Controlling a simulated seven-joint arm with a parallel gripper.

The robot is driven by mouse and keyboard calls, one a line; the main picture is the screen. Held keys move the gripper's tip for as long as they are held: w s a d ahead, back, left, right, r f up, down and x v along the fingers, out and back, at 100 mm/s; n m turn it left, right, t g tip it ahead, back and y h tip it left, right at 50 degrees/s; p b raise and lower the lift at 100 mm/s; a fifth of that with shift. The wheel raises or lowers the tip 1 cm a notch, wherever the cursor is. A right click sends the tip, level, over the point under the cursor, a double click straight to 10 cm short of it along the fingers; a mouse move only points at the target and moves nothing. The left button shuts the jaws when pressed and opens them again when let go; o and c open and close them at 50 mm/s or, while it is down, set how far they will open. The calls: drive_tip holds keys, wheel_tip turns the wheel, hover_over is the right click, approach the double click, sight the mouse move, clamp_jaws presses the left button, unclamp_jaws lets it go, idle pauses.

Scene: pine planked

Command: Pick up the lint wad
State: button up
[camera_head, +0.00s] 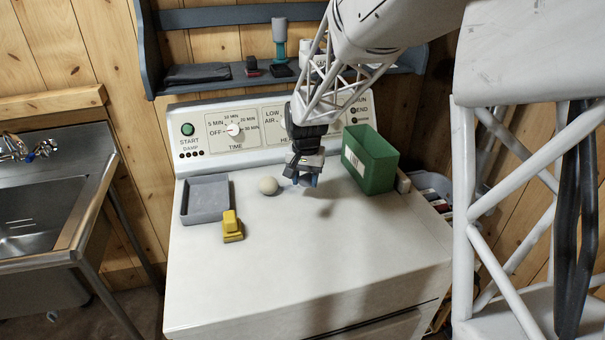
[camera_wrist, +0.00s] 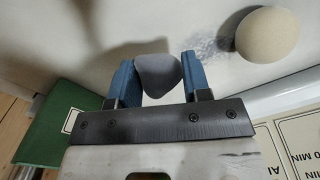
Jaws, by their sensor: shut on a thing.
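My gripper (camera_head: 305,180) is above the back part of the white dryer top (camera_head: 300,260), between a pale ball and a green box. In the wrist view its two blue fingers (camera_wrist: 158,82) are closed on the sides of a smooth, rounded grey lump, the lint wad (camera_wrist: 157,74). In the head view the wad is mostly hidden by the fingers. Shadows fall on the top near the gripper; the exact gap beneath the wad is hard to tell.
The beige ball (camera_head: 268,185) sits close left of my gripper, and the green box (camera_head: 370,160) close right. A grey tray (camera_head: 206,218) and a yellow object (camera_head: 232,226) stand at left. The control panel (camera_head: 232,130) rises behind. The dryer top's front is clear.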

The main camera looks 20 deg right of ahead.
drive_tip(key=s, duration=0.7)
drive_tip(key=s+r, duration=0.1)
drive_tip(key=s, duration=0.3)
drive_tip(key=shift+s+a, duration=0.1)
drive_tip(key=shift+a, duration=0.15)
